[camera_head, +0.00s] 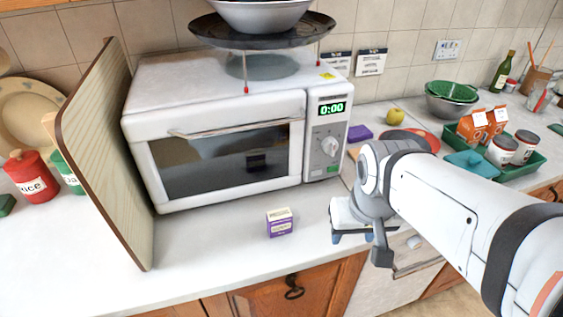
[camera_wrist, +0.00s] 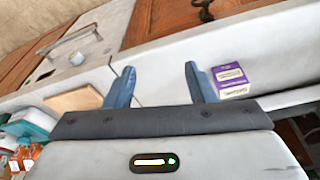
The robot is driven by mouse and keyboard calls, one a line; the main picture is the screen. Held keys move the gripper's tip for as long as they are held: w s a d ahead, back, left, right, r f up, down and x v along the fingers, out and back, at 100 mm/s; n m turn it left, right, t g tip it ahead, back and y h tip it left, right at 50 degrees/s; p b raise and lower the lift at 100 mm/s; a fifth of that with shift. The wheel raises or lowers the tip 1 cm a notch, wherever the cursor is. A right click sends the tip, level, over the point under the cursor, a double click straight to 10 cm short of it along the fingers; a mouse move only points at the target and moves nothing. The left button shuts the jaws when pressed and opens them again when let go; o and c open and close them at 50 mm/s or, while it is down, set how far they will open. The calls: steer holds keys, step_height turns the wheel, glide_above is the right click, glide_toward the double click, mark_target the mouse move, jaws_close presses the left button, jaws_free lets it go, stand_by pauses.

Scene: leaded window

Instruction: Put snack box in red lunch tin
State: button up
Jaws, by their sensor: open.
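The snack box (camera_head: 280,222), a small purple and white carton, stands upright on the white counter in front of the microwave. It also shows in the wrist view (camera_wrist: 231,80), just right of the right finger. My gripper (camera_head: 351,238) is to the right of the box near the counter's front edge. In the wrist view its blue fingers (camera_wrist: 158,72) are apart with nothing between them. A red item (camera_head: 425,138) lies at the back right, partly hidden by my arm; I cannot tell whether it is the lunch tin.
A white microwave (camera_head: 225,150) stands behind the box, with a pan and bowl on top. A tall wooden board (camera_head: 100,150) leans at its left. A green tray (camera_head: 520,168) with cans and cartons is at the right. The counter around the box is clear.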

steer(key=o, duration=0.6)
steer(key=shift+n+g, duration=0.7)
steer(key=shift+n, duration=0.1)
steer(key=w+a+p, duration=0.2)
steer(key=w+a+r+p, duration=0.1)
steer(key=w+a, duration=0.2)
steer(key=w+a+p, duration=0.2)
steer(key=shift+w+a+r+p, duration=0.2)
steer(key=shift+a+p, duration=0.05)
steer(key=shift+p, duration=0.1)
steer(key=shift+c, duration=0.2)
steer(key=n+g+p, duration=0.1)
steer(key=p, duration=0.3)
glide_above(279, 212)
step_height(279, 212, down, 3)
steer(key=shift+s+a, duration=0.1)
steer(key=shift+f+p, duration=0.65)
steer(key=shift+f, duration=3.3)
